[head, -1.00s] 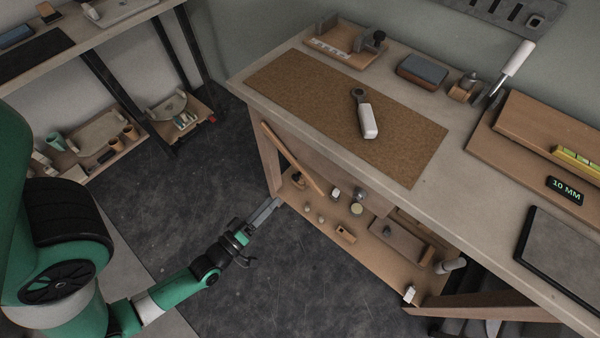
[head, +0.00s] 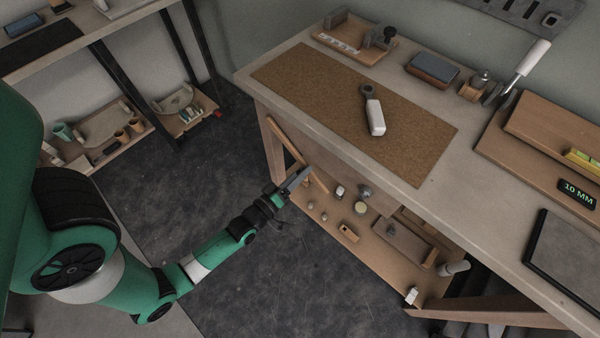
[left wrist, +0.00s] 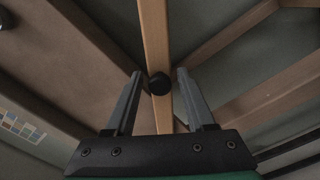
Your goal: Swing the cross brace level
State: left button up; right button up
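The cross brace (head: 284,140) is a narrow wooden bar under the workbench's left end. It slants down to the right in the head view, and my gripper covers part of its lower half. In the left wrist view the brace (left wrist: 155,40) runs up the middle, with a round black knob (left wrist: 160,84) on it. My left gripper (head: 303,176) is at the lower part of the brace. It also shows in the left wrist view (left wrist: 160,76), its fingers apart on either side of the knob, with gaps visible. My right gripper is not in view.
The workbench (head: 480,213) overhangs the brace, and its wooden leg (head: 272,152) stands close by. A low shelf (head: 385,265) holds several small parts just right of my gripper. The dark floor (head: 190,185) to the left is clear.

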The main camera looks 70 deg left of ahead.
pick_arm(q)
grip_shut()
dwell(1.2)
